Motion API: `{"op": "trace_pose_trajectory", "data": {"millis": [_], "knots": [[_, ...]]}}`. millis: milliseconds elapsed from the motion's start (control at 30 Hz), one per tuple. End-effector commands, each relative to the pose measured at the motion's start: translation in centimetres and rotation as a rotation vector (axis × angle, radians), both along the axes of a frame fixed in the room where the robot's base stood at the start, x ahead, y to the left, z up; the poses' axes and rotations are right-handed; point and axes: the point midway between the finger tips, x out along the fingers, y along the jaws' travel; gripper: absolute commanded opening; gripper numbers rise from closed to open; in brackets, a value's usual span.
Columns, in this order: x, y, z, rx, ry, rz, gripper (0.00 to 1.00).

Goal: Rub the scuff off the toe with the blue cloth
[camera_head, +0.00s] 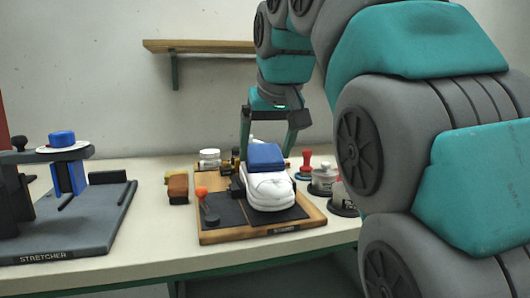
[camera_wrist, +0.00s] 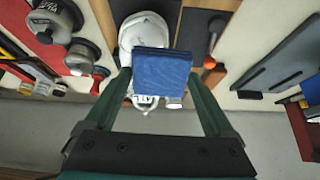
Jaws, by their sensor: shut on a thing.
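A white shoe (camera_head: 269,192) sits on a dark mat in a wood-edged tray (camera_head: 290,238), one rounded end facing the front. My gripper (camera_wrist: 161,73) is shut on the folded blue cloth (camera_wrist: 162,76). In the head view, the blue cloth (camera_head: 265,157) is over the back part of the shoe; I cannot tell whether it touches. In the wrist view, the shoe (camera_wrist: 143,32) shows beyond the cloth, which hides its middle. No scuff can be made out.
A stretcher stand (camera_head: 95,218) with a blue knob is at the left. Brushes (camera_head: 177,187) lie left of the tray, and an orange-knobbed tool (camera_head: 201,192) stands on it. Jars (camera_head: 322,180) and a red-handled stamp (camera_head: 306,163) are at the right. The front table strip is clear.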

Motion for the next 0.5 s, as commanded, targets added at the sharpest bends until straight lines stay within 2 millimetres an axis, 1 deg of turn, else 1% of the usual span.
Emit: {"op": "trace_pose_trajectory", "data": {"millis": [267,500], "knots": [[-0.2,0.0,0.5,-0.001,0.001,0.001,0.44],[-1.0,-0.3,2.4,-0.001,0.000,0.001,0.44]]}}
